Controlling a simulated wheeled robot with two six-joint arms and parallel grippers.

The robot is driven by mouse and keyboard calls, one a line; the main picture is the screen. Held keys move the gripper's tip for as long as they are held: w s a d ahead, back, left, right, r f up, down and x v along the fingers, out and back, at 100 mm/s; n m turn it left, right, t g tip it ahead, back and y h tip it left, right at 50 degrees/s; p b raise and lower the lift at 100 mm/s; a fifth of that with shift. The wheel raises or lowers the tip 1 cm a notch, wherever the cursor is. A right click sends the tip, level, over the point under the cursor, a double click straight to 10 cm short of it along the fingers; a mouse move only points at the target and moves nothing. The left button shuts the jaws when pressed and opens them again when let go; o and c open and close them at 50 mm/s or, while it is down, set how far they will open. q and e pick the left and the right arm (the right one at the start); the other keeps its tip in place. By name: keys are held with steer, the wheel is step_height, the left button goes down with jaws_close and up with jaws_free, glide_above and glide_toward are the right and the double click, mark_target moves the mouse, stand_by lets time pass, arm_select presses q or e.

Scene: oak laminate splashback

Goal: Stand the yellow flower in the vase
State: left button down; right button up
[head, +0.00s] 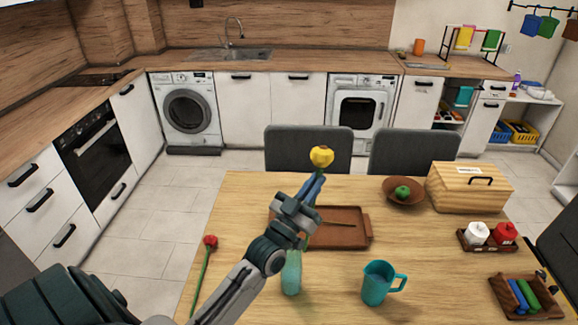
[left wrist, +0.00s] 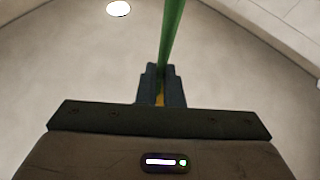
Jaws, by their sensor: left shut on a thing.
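The yellow flower (head: 321,157) is upright, its bloom just above my left gripper (head: 313,187). That gripper is shut on its green stem, which also shows between the fingers (left wrist: 160,88) in the left wrist view, where the stem (left wrist: 172,40) runs upward. The pale teal vase (head: 291,274) stands on the table, partly hidden behind my left arm. A bit of green shows below the gripper near the vase's mouth; I cannot tell whether the stem's end is inside the vase. My right gripper is not in view.
A red flower (head: 210,242) lies on the table at left. A teal mug (head: 379,284) stands right of the vase. A brown tray (head: 352,238) lies behind. A bowl (head: 388,189), wooden box (head: 470,190), shaker caddy (head: 485,244) and marker holder (head: 508,300) are at right.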

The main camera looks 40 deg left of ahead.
arm_select(q)
steer(key=s+a+r+t+p, duration=0.2)
steer(key=s+a+r+p, duration=0.1)
steer(key=s+a+r, duration=0.15)
step_height(320, 180, down, 25)
steer(key=y+b, duration=0.1)
steer(key=b, duration=1.8)
steer(key=shift+w+b, duration=0.2)
steer(key=shift+b, duration=0.15)
stand_by(0.5)
steer(key=shift+d, duration=0.1)
steer(key=c, duration=1.5)
jaws_free()
steer(key=shift+r, duration=0.1)
